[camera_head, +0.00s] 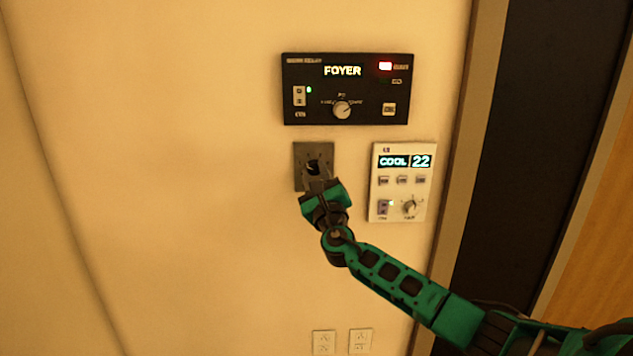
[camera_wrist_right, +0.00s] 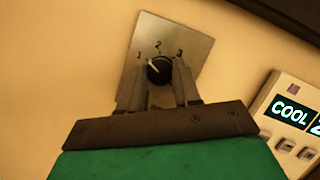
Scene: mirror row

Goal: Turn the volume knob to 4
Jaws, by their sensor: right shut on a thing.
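The volume knob (camera_wrist_right: 159,68) is a small black dial on a square grey metal plate (camera_wrist_right: 190,42) on the wall. The figures 1, 2 and 3 show around it in the right wrist view; the lower part of the dial is hidden by my fingers. A white pointer mark on the knob points up and left, towards the 1. In the head view the plate (camera_head: 299,157) is below a black panel, with the dark knob (camera_head: 313,166) partly covered. My right gripper (camera_head: 316,179) is shut on the knob, one finger on each side. My left gripper is out of view.
A black panel (camera_head: 312,110) reading FOYER, with its own knob (camera_head: 342,110), is just above. A white thermostat (camera_head: 402,192) reading COOL 22 is close on the right. Two outlets (camera_head: 324,342) sit low on the wall. The wall to the left is clear.

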